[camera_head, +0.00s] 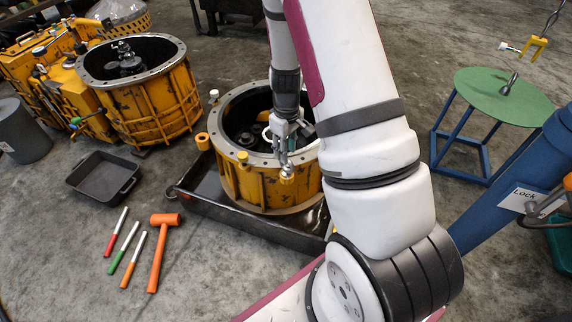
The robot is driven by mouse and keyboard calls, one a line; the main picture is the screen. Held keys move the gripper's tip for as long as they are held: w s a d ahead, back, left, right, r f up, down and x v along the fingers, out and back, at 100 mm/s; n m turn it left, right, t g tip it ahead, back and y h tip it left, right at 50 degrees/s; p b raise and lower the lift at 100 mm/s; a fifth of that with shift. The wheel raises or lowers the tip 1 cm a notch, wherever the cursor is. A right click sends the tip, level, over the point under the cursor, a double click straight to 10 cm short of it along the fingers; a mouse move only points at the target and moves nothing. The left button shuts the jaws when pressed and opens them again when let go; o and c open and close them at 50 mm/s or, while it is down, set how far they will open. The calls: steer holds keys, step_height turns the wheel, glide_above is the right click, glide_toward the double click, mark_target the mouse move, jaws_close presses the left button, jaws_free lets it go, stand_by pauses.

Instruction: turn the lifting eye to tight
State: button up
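My gripper (286,162) points down over the near rim of the open yellow transmission housing (262,187). A small yellow-orange piece (287,176) shows right at its fingertips, at the rim. It may be the lifting eye, but it is too small and too covered to be sure. I cannot tell whether the fingers are closed on it. A similar yellow piece (242,157) sits on the rim to the left. A pale ring (267,133) shows inside the housing behind my gripper. My arm hides the housing's right side.
The housing stands in a black tray (205,206). An orange mallet (160,250), several colored-handled tools and an empty black pan (104,177) lie on the floor at left. A second yellow housing (155,100) stands behind left. A green round table (500,95) and a blue post (510,185) stand right.

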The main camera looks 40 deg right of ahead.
mark_target(286, 171)
step_height(286, 171, down, 6)
steer(key=shift+r+b, duration=0.15)
steer(key=shift+b, duration=0.7)
steer(key=shift+c, duration=0.3)
jaws_close()
